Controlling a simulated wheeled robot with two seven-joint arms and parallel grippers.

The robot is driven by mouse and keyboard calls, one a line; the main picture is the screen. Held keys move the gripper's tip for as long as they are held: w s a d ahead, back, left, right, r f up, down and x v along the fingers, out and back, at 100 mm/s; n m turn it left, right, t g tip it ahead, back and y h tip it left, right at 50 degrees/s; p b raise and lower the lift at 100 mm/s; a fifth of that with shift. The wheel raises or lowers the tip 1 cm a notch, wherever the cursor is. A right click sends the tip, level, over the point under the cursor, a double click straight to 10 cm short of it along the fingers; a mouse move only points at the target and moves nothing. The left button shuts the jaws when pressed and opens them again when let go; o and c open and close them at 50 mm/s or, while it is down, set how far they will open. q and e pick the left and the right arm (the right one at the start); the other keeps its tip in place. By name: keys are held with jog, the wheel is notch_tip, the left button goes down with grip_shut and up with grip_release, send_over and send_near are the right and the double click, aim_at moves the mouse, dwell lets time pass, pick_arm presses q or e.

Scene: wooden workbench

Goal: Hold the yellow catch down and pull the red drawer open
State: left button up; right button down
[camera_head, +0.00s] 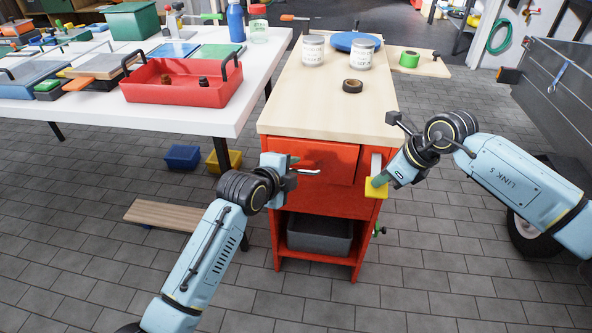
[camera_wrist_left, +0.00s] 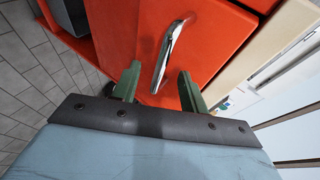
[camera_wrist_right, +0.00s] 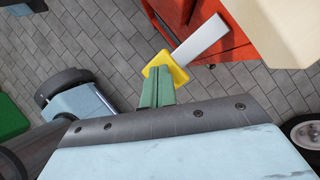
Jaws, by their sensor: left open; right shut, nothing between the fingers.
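The red drawer (camera_head: 325,160) sits under the bench top and looks shut. Its silver bar handle (camera_wrist_left: 172,50) also shows in the head view (camera_head: 308,172). My left gripper (camera_wrist_left: 158,82) is open in front of the drawer, with the handle between its green fingers as seen in the left wrist view. The yellow catch (camera_head: 376,190) is a square pad on a pale lever at the cabinet's right front. My right gripper (camera_wrist_right: 165,82) is shut and empty, its fingertips over the yellow catch (camera_wrist_right: 178,66); I cannot tell whether they press on it.
A grey bin (camera_head: 320,235) sits on the shelf below the drawer. A white table (camera_head: 200,115) with a red tray stands at left.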

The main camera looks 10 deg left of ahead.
pick_arm(q)
jog(key=shift+x, duration=1.2)
pick_arm(e)
jog(key=shift+s, duration=0.1)
pick_arm(q)
jog(key=shift+w+f, duration=0.1)
jog(key=shift+w, duration=0.05)
jog(key=c, duration=0.7)
grip_shut()
jog(key=s, duration=0.7)
jog(key=o, duration=0.8)
grip_release()
